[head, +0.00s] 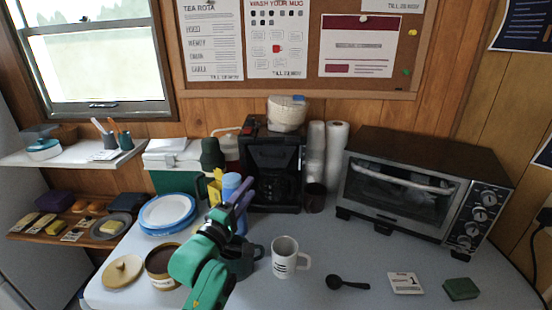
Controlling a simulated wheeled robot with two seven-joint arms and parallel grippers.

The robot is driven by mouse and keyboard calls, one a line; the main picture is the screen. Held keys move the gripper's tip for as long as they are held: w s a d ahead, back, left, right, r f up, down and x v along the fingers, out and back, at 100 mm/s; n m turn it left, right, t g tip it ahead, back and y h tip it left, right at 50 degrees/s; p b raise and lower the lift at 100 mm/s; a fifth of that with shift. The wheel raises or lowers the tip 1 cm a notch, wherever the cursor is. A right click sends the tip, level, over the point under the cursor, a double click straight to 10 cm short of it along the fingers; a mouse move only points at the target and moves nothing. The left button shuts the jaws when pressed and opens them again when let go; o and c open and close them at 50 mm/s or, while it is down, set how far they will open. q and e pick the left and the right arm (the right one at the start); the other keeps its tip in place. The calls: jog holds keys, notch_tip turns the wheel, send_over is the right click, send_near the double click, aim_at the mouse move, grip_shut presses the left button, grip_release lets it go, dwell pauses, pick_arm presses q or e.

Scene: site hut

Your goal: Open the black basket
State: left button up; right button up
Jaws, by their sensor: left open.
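The black coffee machine (301,165) stands against the back wall. Its black basket (273,153) appears to be the front section above the glass carafe (273,188), and it looks shut. A stack of paper filters (287,114) sits on top of the machine. The arm partly hides a dark mug (247,262). My right gripper is not in view.
A white mug (285,258) stands in front of the machine. Blue-rimmed plates (167,212), an open tin (162,264) and a blue bottle (231,186) are left. The front-right counter (330,258) has free room.

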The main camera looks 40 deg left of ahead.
pick_arm(q)
jog(key=p, duration=0.1)
send_near(271, 160)
jog(key=w, duration=0.1)
jog(key=x, duration=0.8)
jog(key=shift+a+r+p, duration=0.1)
jog(key=shift+a+p, duration=0.05)
jog(key=shift+p, duration=0.2)
jog(key=c, duration=0.7)
grip_shut()
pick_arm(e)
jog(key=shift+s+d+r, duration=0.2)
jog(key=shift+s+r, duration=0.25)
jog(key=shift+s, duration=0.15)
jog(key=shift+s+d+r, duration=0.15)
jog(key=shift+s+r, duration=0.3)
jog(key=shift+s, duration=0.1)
